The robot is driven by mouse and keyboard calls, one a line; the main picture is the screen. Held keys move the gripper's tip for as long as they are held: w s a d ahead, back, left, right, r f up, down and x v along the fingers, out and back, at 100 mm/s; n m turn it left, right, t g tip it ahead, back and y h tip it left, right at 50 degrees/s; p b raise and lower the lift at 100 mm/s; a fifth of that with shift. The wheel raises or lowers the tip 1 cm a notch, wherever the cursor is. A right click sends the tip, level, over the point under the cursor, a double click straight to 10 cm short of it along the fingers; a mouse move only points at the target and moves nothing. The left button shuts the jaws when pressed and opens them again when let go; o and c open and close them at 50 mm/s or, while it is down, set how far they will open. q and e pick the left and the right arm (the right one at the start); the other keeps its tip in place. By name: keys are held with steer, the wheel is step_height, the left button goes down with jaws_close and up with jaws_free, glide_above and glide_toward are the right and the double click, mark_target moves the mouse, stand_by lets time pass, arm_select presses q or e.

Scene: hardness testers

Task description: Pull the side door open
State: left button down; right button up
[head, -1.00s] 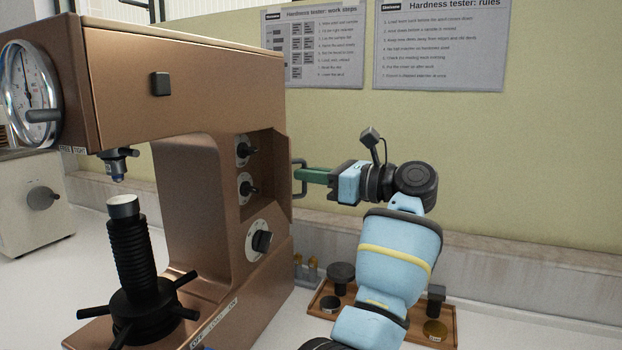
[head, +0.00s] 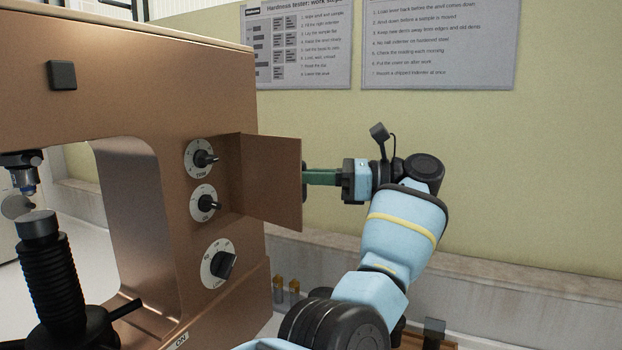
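The side door (head: 272,182) is a flat copper-brown panel on the right flank of the hardness tester (head: 130,70). It stands swung outward, away from the body, and I see its broad face. Its dark handle (head: 305,178) shows only as a sliver past the door's right edge; the rest is hidden behind the panel. My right gripper (head: 308,177), with green fingers, reaches the handle from the right and appears shut on it. My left gripper is not in view.
Three dials with black knobs, one of them the lower dial (head: 218,264), face me left of the door. The screw column (head: 50,280) stands at the left. The wall with two posters (head: 438,40) lies behind my arm.

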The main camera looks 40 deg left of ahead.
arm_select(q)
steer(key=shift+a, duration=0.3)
arm_select(e)
steer(key=shift+w+f, duration=0.1)
steer(key=shift+w, duration=0.2)
steer(key=shift+s, duration=0.1)
